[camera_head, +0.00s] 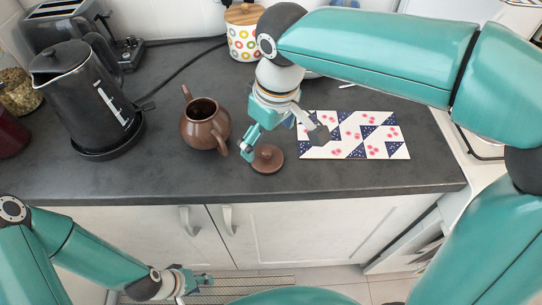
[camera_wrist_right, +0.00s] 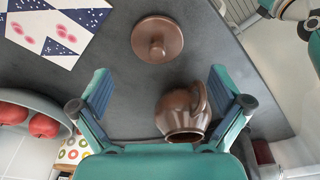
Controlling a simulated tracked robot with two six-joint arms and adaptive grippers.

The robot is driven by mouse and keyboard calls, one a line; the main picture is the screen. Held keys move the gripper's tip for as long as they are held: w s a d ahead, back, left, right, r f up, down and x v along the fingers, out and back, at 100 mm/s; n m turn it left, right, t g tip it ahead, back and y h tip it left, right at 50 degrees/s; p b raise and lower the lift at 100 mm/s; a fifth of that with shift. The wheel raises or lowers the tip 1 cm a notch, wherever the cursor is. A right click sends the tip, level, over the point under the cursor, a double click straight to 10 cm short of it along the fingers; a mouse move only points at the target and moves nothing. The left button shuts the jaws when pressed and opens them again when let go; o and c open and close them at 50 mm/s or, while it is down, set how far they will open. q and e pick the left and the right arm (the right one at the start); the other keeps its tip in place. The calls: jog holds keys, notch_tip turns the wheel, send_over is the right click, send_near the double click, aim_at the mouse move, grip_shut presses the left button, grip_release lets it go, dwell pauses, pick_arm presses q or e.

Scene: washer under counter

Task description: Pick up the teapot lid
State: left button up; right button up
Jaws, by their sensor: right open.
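The brown teapot lid (camera_head: 267,158) lies knob up on the dark counter, right of the open brown teapot (camera_head: 206,125). In the right wrist view the lid (camera_wrist_right: 157,39) is beyond the fingertips, near the top, and the teapot (camera_wrist_right: 183,114) shows between the fingers, nearer the right one. My right gripper (camera_head: 284,142) is above the counter by the lid, open and empty; its spread fingers also show in the right wrist view (camera_wrist_right: 162,80). My left gripper (camera_head: 195,281) is low in front of the cabinet doors, small in view; its jaws are unclear.
A patterned board (camera_head: 354,135) lies right of the lid. A black kettle (camera_head: 83,95) and a toaster (camera_head: 80,35) stand at the left. A spotted canister (camera_head: 243,42) is behind, and a bowl of red fruit (camera_wrist_right: 35,113) shows in the wrist view.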

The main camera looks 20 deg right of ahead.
aim_at(268, 152)
jog(key=shift+w+f, duration=0.2)
jog(key=shift+f, duration=0.8)
jog(key=shift+w+f, duration=0.15)
jog(key=shift+f, duration=0.85)
jog(key=shift+w+f, duration=0.2)
jog(key=shift+f, duration=0.8)
jog(key=c, duration=1.3)
jog(key=shift+s+f, duration=0.15)
jog(key=shift+s, duration=0.05)
jog(key=shift+c, duration=1.3)
